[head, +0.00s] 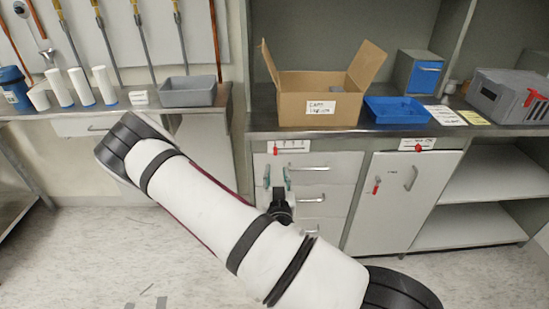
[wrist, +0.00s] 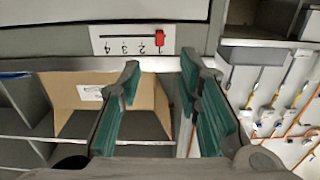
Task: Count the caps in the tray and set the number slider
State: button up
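The number slider (head: 288,146) is a white strip on the counter's front edge, with a red knob. In the wrist view the slider (wrist: 131,40) is upside down; its red knob (wrist: 160,38) is at the 1 end. My gripper (head: 278,177) is open and empty, in front of the cabinet below the slider. In the wrist view my gripper's (wrist: 160,90) green-padded fingers are apart, with the knob beyond them. A blue tray (head: 398,112) and a grey tray (head: 187,93) are on the counters. No caps can be made out in either tray.
An open cardboard box (head: 308,106) with a label stands above the slider. A second strip with a red knob (head: 418,145) is above the right cabinet door. A grey case (head: 510,97) and paper slips are at right. Drawers (head: 322,169) stand behind my gripper.

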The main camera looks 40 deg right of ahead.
aim_at(276, 152)
jog(key=x, duration=1)
jog(key=shift+d+b, duration=0.1)
jog(key=shift+b, duration=0.2)
grip_shut()
